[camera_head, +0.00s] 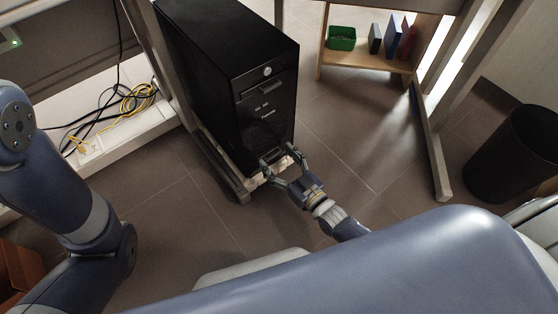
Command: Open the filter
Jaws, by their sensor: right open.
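Desk legs (433,150) stand on both sides of the tower. A low shelf (365,64) with a green box (341,38) and books is behind. A black bin (514,155) stands at the right. Cables (135,100) lie at the left. Floor right of the tower is clear.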

